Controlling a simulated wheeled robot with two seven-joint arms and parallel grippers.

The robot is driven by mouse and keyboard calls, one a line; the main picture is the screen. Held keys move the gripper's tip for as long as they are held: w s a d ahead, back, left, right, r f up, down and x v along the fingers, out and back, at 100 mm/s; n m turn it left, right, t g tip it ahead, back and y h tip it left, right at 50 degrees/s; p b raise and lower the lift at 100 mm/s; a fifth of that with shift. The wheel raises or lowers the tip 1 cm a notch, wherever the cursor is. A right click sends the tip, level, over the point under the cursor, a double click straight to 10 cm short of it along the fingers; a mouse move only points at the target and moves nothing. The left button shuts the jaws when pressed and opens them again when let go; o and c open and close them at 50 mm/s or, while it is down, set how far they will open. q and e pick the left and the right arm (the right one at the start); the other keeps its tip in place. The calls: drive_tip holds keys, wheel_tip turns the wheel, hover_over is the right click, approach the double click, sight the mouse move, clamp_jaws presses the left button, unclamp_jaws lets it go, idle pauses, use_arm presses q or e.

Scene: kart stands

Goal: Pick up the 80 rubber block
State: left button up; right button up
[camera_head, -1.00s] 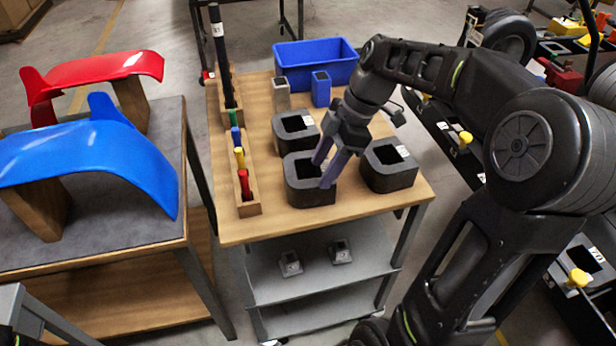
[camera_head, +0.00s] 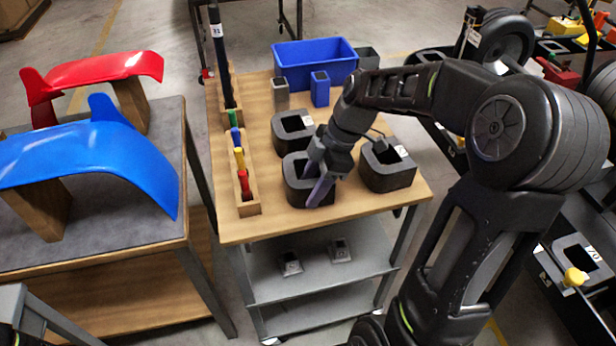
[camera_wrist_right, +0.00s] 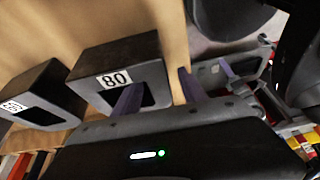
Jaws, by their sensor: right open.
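The 80 rubber block (camera_head: 294,187) is a dark, hollow block at the front middle of the wooden cart top. In the right wrist view the block (camera_wrist_right: 118,73) shows its white 80 label and its opening. My right gripper (camera_head: 314,182) is open at this block. In the wrist view one finger of the gripper (camera_wrist_right: 158,88) overlaps the opening and the other is beyond the block's right side, with the wall between them. Whether they touch it I cannot tell. My left gripper is not in view.
Similar dark blocks stand behind (camera_head: 291,145) and to the right (camera_head: 388,179) of it, close by. A wooden rack (camera_head: 250,206) with coloured pieces runs along the cart's left side. A blue bin (camera_head: 316,72) stands at the back. The front edge of the top is bare.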

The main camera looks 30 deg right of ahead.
drive_tip(key=shift+c, duration=0.4)
clamp_jaws()
idle(0.4)
idle(0.9)
